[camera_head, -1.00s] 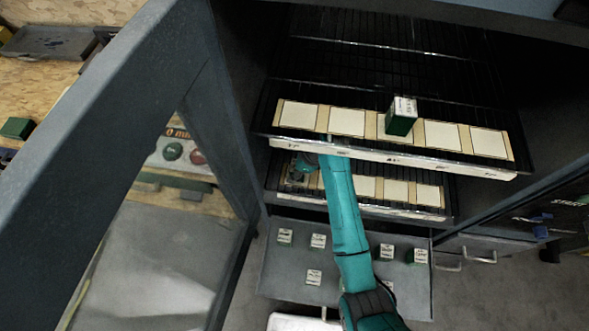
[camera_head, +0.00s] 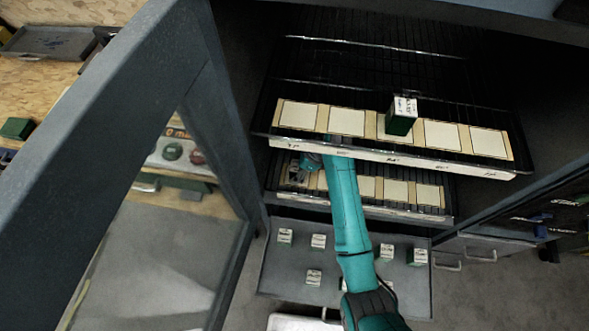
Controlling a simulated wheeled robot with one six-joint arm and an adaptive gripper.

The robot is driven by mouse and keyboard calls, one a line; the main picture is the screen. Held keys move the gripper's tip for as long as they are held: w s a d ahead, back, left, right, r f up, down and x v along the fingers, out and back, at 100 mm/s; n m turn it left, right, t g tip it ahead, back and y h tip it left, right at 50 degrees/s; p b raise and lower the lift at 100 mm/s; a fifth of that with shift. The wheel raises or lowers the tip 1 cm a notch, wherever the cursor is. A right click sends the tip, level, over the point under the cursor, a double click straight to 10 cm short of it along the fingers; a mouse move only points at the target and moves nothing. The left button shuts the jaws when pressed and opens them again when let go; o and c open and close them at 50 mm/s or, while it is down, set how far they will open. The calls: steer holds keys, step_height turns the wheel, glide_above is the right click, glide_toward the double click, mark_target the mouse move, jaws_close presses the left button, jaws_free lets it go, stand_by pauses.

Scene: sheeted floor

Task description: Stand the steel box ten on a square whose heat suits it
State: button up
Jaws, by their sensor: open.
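Several small white-topped boxes with print stand on the grey lower tray (camera_head: 350,300); one is a box at its left (camera_head: 285,236), another a box at its right (camera_head: 417,257). Their labels are too small to read, so I cannot tell which is the steel box ten. A green box with a white top (camera_head: 401,116) stands on the middle square of the upper rack (camera_head: 392,154). The lower rack (camera_head: 385,211) also has pale squares (camera_head: 397,191). My gripper (camera_head: 300,170) is at the left end of the lower rack, under the upper rack's edge, small and partly hidden.
A large grey open door (camera_head: 90,150) fills the left side. The upper rack overhangs the lower one closely. The upper rack's other squares, such as the leftmost (camera_head: 298,115), are bare. A grey cabinet with handles (camera_head: 480,256) stands at the right.

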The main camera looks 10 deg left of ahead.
steer(key=d, duration=1.1)
steer(key=shift+s+d+f, duration=0.1)
steer(key=shift+s+d, duration=0.15)
steer(key=shift+s, duration=0.1)
steer(key=shift+s, duration=0.1)
